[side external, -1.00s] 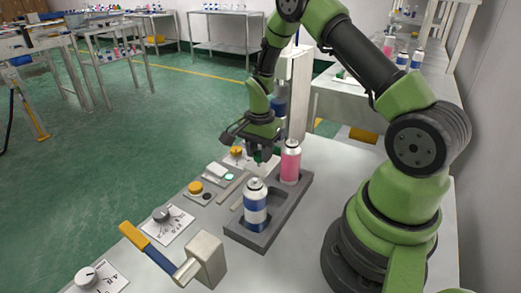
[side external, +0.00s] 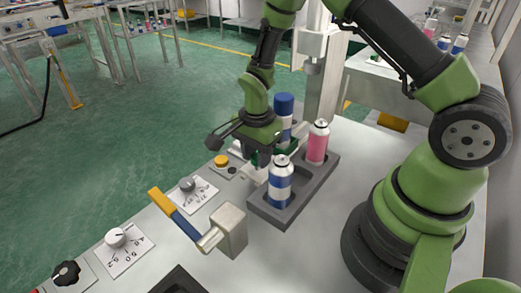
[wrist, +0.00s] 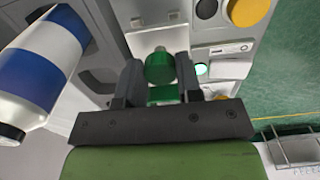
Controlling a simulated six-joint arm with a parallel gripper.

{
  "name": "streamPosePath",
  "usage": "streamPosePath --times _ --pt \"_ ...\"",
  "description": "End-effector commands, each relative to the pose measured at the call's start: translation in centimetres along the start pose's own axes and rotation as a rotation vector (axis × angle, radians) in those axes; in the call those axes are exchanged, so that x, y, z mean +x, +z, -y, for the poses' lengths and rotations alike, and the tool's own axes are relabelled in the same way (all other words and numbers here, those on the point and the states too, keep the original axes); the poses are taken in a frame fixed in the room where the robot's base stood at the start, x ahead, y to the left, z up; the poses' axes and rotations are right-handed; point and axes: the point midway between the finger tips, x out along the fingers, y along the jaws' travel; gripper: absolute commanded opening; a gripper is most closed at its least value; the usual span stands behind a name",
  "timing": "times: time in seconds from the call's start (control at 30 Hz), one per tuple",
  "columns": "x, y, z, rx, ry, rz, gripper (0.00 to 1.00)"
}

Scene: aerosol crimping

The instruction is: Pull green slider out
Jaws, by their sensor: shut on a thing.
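The green slider's knob (wrist: 160,68) is between the two dark fingers of my gripper (wrist: 159,62) in the wrist view, with more green (wrist: 163,95) just below it. In the side view my gripper (side external: 264,155) is low over the bench, shut on the slider, and a bit of green (side external: 289,146) shows beside it. The knob is mostly hidden there. A blue-capped can (side external: 285,107) stands upright just behind my gripper, in front of the press column (side external: 321,75). The press head (side external: 314,62) hangs behind and above this can.
A grey tray (side external: 262,208) right of my gripper holds a blue-and-white can (side external: 280,182) and a pink can (side external: 318,143), both close by.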

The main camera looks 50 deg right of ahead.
Motion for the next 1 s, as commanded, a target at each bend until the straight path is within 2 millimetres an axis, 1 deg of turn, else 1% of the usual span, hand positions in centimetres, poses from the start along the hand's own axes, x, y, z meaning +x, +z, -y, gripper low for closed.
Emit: streamPosePath --times 0.1,0.13,0.23,0.5,0.63,0.77,0.9,1.0 --pt "-0.1 0.3 0.1 -0.003 -0.003 0.002 0.0" --pt "-0.1 0.3 0.1 -0.003 -0.003 0.002 0.35" --pt "-0.1 0.3 0.1 -0.003 -0.002 0.002 0.58" --pt "-0.1 0.2 0.0 -0.001 0.0 0.002 0.59" --pt "-0.9 0.1 0.1 -0.001 -0.002 0.002 0.59" --pt "-3.0 0.1 0.1 -0.002 -0.005 0.001 0.59" --pt "-5.9 0.2 0.1 -0.002 -0.008 0.001 0.59" --pt "-7.7 0.2 0.1 -0.001 -0.007 0.002 0.59"
